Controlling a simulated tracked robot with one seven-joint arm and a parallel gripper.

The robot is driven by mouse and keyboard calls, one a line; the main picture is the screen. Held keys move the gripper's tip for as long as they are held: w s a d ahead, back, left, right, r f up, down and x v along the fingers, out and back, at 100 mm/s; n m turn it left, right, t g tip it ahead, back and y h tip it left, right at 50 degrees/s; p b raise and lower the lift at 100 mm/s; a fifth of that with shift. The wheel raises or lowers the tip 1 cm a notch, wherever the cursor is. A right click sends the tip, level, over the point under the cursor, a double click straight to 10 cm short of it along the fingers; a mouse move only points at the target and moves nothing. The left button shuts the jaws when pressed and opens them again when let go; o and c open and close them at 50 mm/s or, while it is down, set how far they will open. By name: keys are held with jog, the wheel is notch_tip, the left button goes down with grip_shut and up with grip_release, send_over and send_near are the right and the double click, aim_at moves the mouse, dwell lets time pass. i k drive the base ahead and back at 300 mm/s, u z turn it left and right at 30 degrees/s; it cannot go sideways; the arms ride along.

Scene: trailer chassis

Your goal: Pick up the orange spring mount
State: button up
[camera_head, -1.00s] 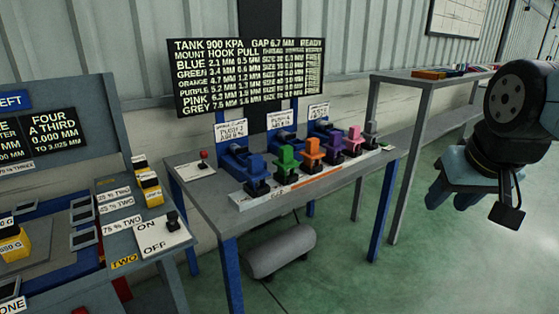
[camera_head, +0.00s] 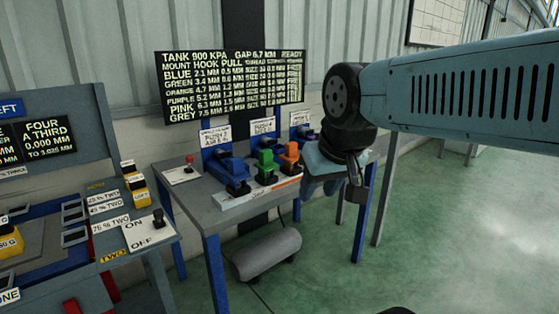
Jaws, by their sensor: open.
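The orange spring mount (camera_head: 290,154) stands upright on the front part of the grey table (camera_head: 190,199), in a row just right of the green mount (camera_head: 266,160). The blue mount (camera_head: 236,178) is further left. My gripper (camera_head: 318,182) is open and empty, to the right of the orange mount and nearer the camera. A gap shows between them in the picture; their depth apart is hard to judge. My gripper and arm hide the right end of the row, where the purple, pink and grey mounts are.
A dark display board (camera_head: 235,84) stands behind the table. A red-topped switch (camera_head: 189,162) is at the table's left. A grey tank (camera_head: 266,256) lies under the table. A control bench (camera_head: 100,225) with an ON/OFF switch stands at the left. The green floor at right is clear.

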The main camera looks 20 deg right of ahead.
aim_at(291, 157)
jog(key=u, duration=0.1)
jog(key=i, duration=1)
jog(key=z, duration=0.1)
